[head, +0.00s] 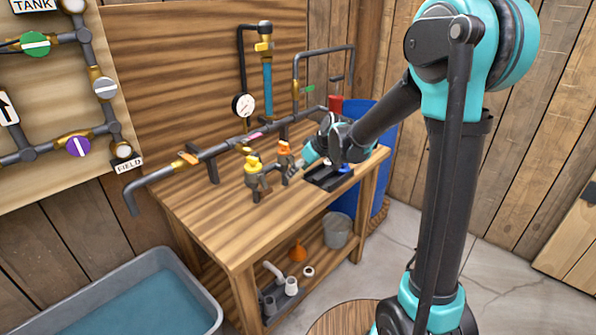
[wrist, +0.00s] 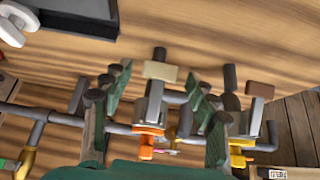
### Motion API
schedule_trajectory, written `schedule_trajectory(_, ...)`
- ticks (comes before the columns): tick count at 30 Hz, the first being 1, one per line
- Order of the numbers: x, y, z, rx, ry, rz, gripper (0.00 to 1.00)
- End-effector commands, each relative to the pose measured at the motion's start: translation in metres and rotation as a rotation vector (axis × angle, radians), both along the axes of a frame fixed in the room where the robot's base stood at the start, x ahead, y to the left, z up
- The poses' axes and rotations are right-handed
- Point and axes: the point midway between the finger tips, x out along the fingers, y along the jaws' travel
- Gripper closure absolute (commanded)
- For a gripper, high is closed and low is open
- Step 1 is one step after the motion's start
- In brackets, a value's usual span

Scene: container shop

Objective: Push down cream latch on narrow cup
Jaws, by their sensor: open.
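In the wrist view a cream latch tab (wrist: 160,71) is attached to a grey fitting with an orange handle (wrist: 150,135), which appears to be the narrow cup. A second fitting with a yellow handle (wrist: 242,155) and a brown tab (wrist: 260,90) stands to its right. In the head view the orange-topped fitting (head: 284,149) and yellow-topped fitting (head: 251,166) stand on the bench. My gripper (head: 306,157) is open and empty beside the orange one. In the wrist view its green-padded fingers (wrist: 155,108) lie either side of that fitting; contact cannot be told.
The wooden bench (head: 215,212) carries a long grey pipe (head: 235,143) with a gauge (head: 243,105) behind the fittings. A black tray (head: 325,180) lies close under my gripper. A water tub (head: 140,300) stands front left, and a blue barrel (head: 375,120) behind the bench.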

Motion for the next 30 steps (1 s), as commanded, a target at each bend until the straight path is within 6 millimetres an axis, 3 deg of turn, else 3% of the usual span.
schedule_trajectory(18, -0.035, -0.045, 0.079, 0.001, 0.000, -0.002, 0.41)
schedule_trajectory(30, -0.040, -0.052, 0.091, 0.000, 0.000, 0.000, 0.41)
